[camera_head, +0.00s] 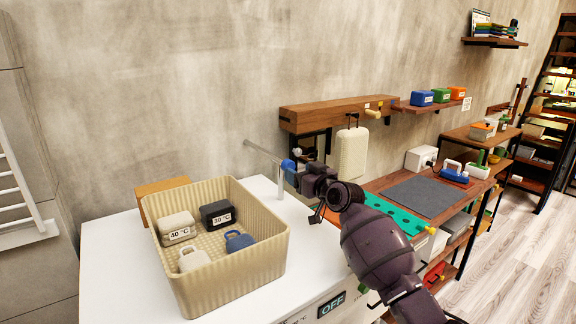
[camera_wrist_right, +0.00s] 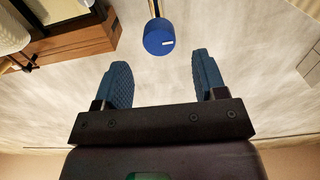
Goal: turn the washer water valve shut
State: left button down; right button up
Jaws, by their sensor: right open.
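The water valve shows as a round blue knob (camera_head: 288,164) at the end of a thin metal pipe (camera_head: 262,151) above the white washer top (camera_head: 120,262). In the right wrist view the knob (camera_wrist_right: 159,38) has a small white mark and lies just beyond the fingertips, roughly midway between them. My right gripper (camera_head: 293,176) is at the knob in the head view and partly overlaps it there. In the wrist view the gripper (camera_wrist_right: 161,65) is open, with two blue textured fingers and nothing between them. My left gripper is not in view.
A beige basket (camera_head: 268,250) with labelled blocks stands on the washer, left of my arm. A thin white post (camera_head: 281,188) stands below the knob. A wooden wall shelf (camera_head: 335,114) and a workbench with a grey mat (camera_head: 422,196) are at the right. An OFF label (camera_head: 331,304) marks the washer front.

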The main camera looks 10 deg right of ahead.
aim_at(291, 166)
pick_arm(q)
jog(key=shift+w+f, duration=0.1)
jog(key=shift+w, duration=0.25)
pick_arm(e)
jog(key=shift+x, duration=3.15)
jog(key=shift+c, duration=0.2)
jog(key=c, duration=0.9)
